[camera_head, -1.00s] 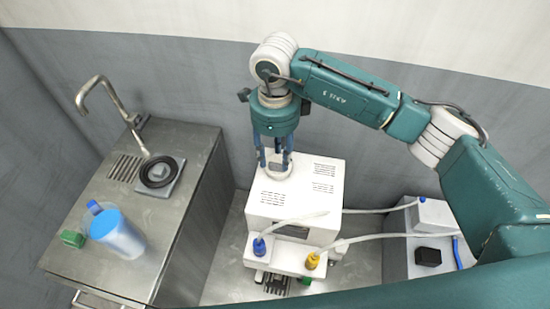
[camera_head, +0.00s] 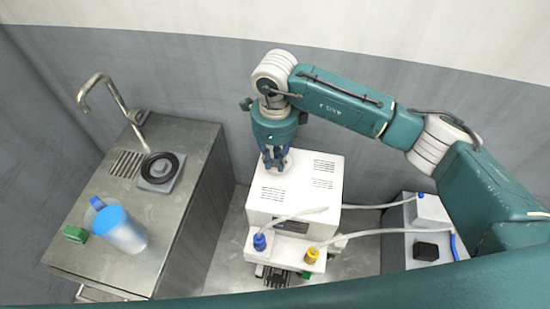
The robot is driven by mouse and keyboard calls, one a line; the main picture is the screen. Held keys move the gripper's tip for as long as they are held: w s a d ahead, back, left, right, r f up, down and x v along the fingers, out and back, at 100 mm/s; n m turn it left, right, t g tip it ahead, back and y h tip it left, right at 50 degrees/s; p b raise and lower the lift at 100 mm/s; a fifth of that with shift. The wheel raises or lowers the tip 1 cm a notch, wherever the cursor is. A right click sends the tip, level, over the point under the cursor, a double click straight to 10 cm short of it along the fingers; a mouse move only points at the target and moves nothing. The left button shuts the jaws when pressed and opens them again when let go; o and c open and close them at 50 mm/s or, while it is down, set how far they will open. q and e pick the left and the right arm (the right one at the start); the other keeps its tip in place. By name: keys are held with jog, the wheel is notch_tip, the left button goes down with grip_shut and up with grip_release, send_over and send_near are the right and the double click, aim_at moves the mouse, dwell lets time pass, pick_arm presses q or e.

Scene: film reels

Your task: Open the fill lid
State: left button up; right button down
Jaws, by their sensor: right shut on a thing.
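A white box-shaped machine (camera_head: 290,200) with vent slots on its top stands in the middle. My right gripper (camera_head: 274,163) points down at the far left part of this top. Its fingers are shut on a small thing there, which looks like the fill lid. The fingers hide most of the lid, and I cannot tell whether it is raised. My left gripper is not in view.
A steel counter (camera_head: 165,225) at the left holds a tap (camera_head: 112,105), a round black ring (camera_head: 160,167), a blue-lidded jug (camera_head: 121,231) and a green block (camera_head: 76,235). Tubes with blue (camera_head: 260,242) and yellow (camera_head: 311,255) fittings cross the machine's front. A grey unit (camera_head: 416,240) stands right.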

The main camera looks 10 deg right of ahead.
jog(key=shift+w+d+r+g+y+b, duration=0.15)
jog(key=shift+w+g+b, duration=0.15)
jog(key=shift+g+b, duration=0.4)
jog(key=shift+w+d+r+g+y+b, duration=0.15)
jog(key=shift+w+g+b, duration=0.2)
jog(key=shift+b, duration=0.55)
jog(key=g+b, duration=0.1)
jog(key=b, duration=0.1)
jog(key=w+r+g+y+b, duration=0.1)
jog(key=g+b, duration=0.1)
jog(key=shift+w+d+r, duration=0.15)
jog(key=shift+w, duration=0.05)
jog(key=shift+w+r+b, duration=0.15)
jog(key=shift+r+b, duration=0.1)
jog(key=shift+b, duration=0.05)
